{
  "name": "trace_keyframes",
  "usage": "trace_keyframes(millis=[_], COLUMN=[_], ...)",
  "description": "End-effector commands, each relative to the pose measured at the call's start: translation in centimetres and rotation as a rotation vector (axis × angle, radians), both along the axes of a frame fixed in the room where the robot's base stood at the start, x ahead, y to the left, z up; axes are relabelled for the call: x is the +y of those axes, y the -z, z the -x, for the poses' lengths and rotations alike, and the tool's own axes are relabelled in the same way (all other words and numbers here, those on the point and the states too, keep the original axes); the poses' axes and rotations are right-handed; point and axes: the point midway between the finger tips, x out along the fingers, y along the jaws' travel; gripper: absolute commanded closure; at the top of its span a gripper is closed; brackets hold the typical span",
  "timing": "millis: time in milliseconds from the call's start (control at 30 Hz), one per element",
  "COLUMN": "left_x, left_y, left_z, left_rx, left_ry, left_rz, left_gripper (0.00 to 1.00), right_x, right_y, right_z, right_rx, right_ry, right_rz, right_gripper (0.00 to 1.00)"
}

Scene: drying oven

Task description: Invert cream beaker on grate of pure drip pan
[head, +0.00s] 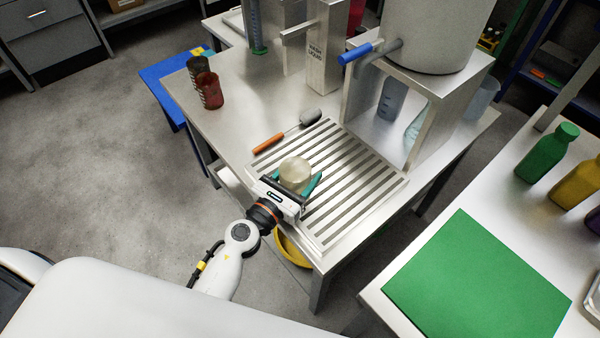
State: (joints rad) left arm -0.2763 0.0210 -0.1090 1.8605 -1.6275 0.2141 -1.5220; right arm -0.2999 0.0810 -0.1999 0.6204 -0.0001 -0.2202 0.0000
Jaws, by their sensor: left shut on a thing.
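The cream beaker (295,172) is a pale, rounded shape at the left side of the slatted metal grate of the drip pan (362,187). My left gripper (291,182) reaches in from the lower left and is shut on the beaker, with its teal fingers on either side of it. A smooth pale end of the beaker faces up, and no open mouth shows. I cannot tell whether its lower end touches the grate, because the gripper hides it. My right gripper is not in view.
A brush with an orange handle (268,144) lies along the grate's far left edge. A large tank (435,35) on a metal stand rises behind the grate. Most of the grate is bare.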

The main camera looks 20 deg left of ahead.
Motion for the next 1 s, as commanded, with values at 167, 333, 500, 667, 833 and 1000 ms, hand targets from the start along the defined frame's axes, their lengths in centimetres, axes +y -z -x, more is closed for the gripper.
trace_keyframes(millis=[167,333,500,667,833,1000], left_x=[0.01,0.01,0.01,0.01,0.01,0.1], left_y=[0.11,0.38,0.64,0.56,0.56,0.59], left_z=[0.0,0.0,0.0,0.0,0.0,-0.04], left_rx=[0.0,0.0,0.0,0.0,0.0,0.0], left_ry=[0.0,0.0,0.001,0.0,0.0,0.0], left_rz=[0.0,0.0,0.0,0.0,0.0,0.0], left_gripper=[0.69,0.69,0.69,0.17,0.14,0.14], right_x=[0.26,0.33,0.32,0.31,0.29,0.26], right_y=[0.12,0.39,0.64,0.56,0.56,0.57], right_z=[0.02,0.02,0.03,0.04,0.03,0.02], right_rx=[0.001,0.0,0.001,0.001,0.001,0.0], right_ry=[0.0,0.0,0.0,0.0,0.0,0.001], right_rz=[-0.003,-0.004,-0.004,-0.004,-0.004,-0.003], right_gripper=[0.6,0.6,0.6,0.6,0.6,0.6])
